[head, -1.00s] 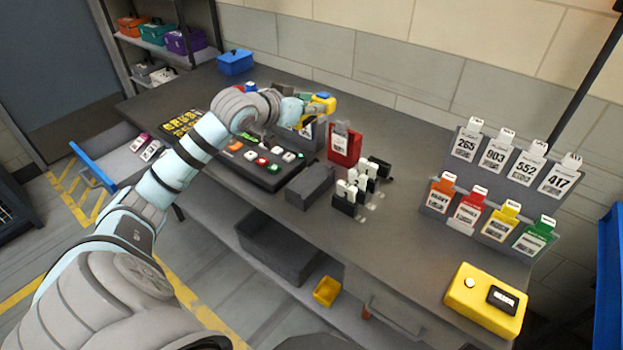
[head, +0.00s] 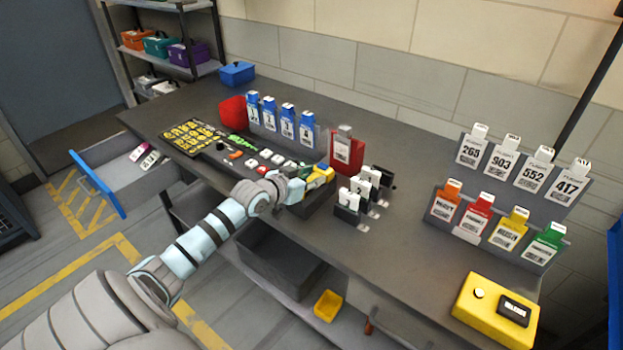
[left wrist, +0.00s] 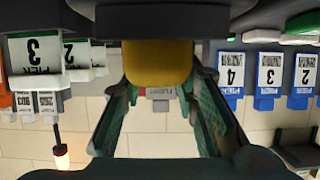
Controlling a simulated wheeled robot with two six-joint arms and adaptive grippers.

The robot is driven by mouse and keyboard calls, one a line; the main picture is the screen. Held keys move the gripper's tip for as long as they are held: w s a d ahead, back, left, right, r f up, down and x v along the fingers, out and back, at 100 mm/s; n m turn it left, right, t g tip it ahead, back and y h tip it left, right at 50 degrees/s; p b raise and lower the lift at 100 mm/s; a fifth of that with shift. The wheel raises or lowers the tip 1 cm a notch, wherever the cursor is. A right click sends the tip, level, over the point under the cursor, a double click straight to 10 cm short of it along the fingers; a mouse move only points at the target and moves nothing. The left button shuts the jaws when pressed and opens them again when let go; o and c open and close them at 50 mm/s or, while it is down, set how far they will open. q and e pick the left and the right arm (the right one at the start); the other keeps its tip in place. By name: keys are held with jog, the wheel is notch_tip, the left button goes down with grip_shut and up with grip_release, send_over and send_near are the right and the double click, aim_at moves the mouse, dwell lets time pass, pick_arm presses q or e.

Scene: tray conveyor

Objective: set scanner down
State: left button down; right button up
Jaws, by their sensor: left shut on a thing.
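The scanner (head: 321,174) is a small yellow body in my left gripper, at the middle of the bench in the head view. My left gripper (head: 306,182) is shut on it. In the left wrist view, which is upside down, the yellow scanner (left wrist: 157,62) sits between the two green fingers. A dark grey block-like holder (head: 316,204) is directly below the gripper, partly hidden by the arm. I cannot tell whether the scanner touches it. My right gripper is not in view.
A red bin with a tag (head: 346,152) stands just behind the scanner. White numbered tags (head: 352,194) stand close on the right. A yellow box (head: 494,308) is at the front right. The bench between is clear.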

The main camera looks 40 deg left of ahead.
pick_arm(q)
jog(key=c, duration=1.5)
grip_release()
jog(key=shift+f, duration=0.15)
jog(key=shift+o, duration=1.3)
jog(key=shift+w, duration=0.2)
